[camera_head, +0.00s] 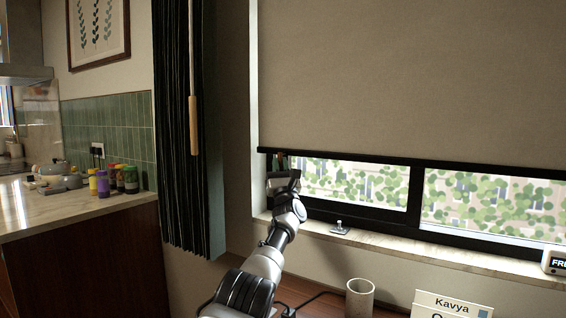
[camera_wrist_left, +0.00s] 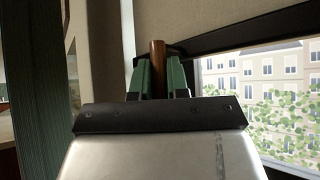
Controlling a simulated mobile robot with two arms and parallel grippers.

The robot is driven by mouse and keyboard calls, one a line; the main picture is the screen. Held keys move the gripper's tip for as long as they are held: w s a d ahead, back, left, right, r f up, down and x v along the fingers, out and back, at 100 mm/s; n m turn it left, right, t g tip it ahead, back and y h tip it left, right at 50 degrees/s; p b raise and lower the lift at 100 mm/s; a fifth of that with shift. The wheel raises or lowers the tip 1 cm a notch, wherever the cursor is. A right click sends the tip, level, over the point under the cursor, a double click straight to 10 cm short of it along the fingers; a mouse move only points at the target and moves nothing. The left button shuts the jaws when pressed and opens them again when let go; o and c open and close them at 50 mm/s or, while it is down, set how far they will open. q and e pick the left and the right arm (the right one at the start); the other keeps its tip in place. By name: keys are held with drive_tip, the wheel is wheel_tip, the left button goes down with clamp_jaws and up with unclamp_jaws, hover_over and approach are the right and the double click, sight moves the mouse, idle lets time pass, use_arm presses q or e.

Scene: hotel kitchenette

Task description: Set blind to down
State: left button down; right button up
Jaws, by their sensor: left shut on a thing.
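The beige roller blind (camera_head: 420,75) covers most of the window, and its black bottom bar (camera_head: 400,160) hangs above a strip of bare glass. My left gripper (camera_head: 281,161) is at the left end of this bar, in front of the window frame. In the left wrist view, the green fingers of my left gripper (camera_wrist_left: 160,75) are shut on a slim brown pull (camera_wrist_left: 157,54) that stands upright between them. The pull's lower part is hidden by the gripper. The dark bar also crosses the left wrist view (camera_wrist_left: 255,30). My right gripper is not in view.
A dark green curtain (camera_head: 180,150) hangs left of the window, with a wooden-handled wand (camera_head: 194,125) before it. A window latch (camera_head: 340,228) sits on the sill. Below are a beige cup (camera_head: 360,298) and a name card (camera_head: 450,305). A counter (camera_head: 80,208) holds jars at left.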

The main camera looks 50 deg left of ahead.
use_arm(q)
drive_tip(key=shift+f, duration=0.2)
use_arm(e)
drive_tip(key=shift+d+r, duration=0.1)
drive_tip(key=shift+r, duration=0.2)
use_arm(q)
drive_tip(key=c, duration=1.1)
unclamp_jaws()
drive_tip(key=shift+d+f, duration=0.1)
